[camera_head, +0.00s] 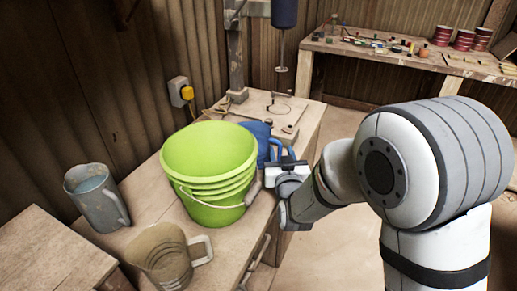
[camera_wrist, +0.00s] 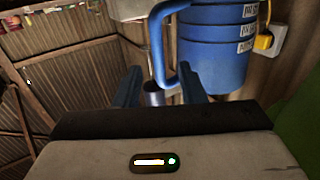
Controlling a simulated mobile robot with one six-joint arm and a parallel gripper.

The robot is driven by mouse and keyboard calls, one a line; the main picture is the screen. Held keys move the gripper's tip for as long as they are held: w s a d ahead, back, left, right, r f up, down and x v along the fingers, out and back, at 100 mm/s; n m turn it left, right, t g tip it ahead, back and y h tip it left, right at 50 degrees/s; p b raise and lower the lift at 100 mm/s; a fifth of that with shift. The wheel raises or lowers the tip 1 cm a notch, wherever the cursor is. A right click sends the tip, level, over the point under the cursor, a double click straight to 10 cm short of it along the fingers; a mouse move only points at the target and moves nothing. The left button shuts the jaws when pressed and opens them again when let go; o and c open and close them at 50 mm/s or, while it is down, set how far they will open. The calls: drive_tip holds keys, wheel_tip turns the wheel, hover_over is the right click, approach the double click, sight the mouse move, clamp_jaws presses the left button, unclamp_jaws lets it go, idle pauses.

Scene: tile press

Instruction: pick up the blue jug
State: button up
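The blue jug (camera_head: 262,132) stands on the wooden bench, partly hidden behind the green bucket in the head view. In the wrist view the jug (camera_wrist: 215,55) shows its ribbed blue body with small labels, and its looped handle lies to the left of the body. My gripper (camera_head: 285,160) is at the handle side of the jug, close to the bucket. In the wrist view my gripper (camera_wrist: 161,82) has its two fingers apart, with the lower part of the handle appearing between or just beyond the tips. Contact cannot be told.
A lime green bucket (camera_head: 208,155) stands right beside the jug and my gripper. A grey jug (camera_head: 92,195) and a beige jug (camera_head: 165,258) stand on the near left part of the bench. A drill press (camera_head: 236,60) stands behind. A yellow plug (camera_head: 187,92) is on the wall.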

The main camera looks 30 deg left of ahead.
drive_tip(key=shift+c, duration=0.5)
clamp_jaws()
